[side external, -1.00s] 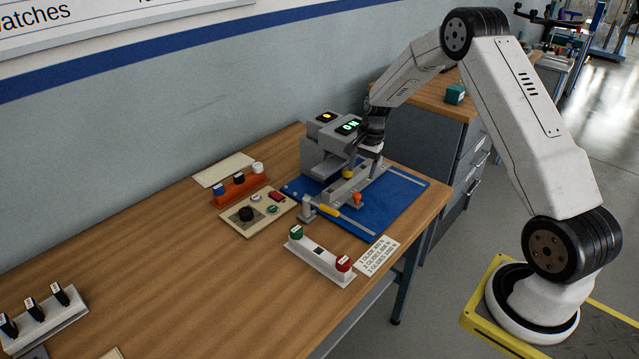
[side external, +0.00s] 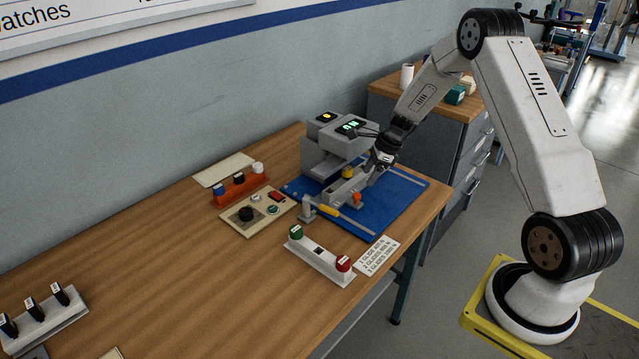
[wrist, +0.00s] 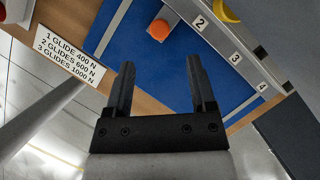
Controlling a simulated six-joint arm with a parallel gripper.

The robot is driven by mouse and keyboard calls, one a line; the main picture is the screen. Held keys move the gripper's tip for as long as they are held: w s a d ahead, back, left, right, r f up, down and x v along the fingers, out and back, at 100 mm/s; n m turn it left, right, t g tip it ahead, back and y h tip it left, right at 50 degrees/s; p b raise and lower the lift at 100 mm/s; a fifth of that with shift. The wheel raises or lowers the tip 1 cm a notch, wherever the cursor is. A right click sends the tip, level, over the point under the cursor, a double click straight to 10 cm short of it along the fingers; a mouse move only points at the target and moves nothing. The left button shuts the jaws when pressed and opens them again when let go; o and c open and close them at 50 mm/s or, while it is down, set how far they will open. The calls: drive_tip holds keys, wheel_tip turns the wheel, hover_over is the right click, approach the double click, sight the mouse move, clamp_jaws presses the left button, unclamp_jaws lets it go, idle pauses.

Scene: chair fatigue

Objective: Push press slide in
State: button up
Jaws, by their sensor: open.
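The press (side external: 335,150) is a grey machine with a lit green display, standing on a blue mat (side external: 395,205). Its long grey slide (side external: 345,188) reaches out from under the press head along the mat. An orange knob (side external: 357,197) sits beside the slide; it also shows in the wrist view (wrist: 158,31). The slide carries the numbers 2, 3 and 4 in the wrist view (wrist: 225,42). A yellow part (side external: 347,172) is on the slide under the head. My gripper (wrist: 160,72) is open and empty, tilted at the slide's right end; contact cannot be told.
A yellow-handled lever (side external: 328,211) is at the mat's front-left. A control panel (side external: 257,213), an orange rack (side external: 239,188) and a white holder with green and red pieces (side external: 320,258) stand nearby. A note card (side external: 377,256) lies in front. The table's left middle is clear.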

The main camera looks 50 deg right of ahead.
sight(357, 194)
drive_tip(key=shift+x, duration=3.55)
drive_tip(key=shift+c, duration=0.2)
clamp_jaws()
drive_tip(key=shift+r, duration=0.1)
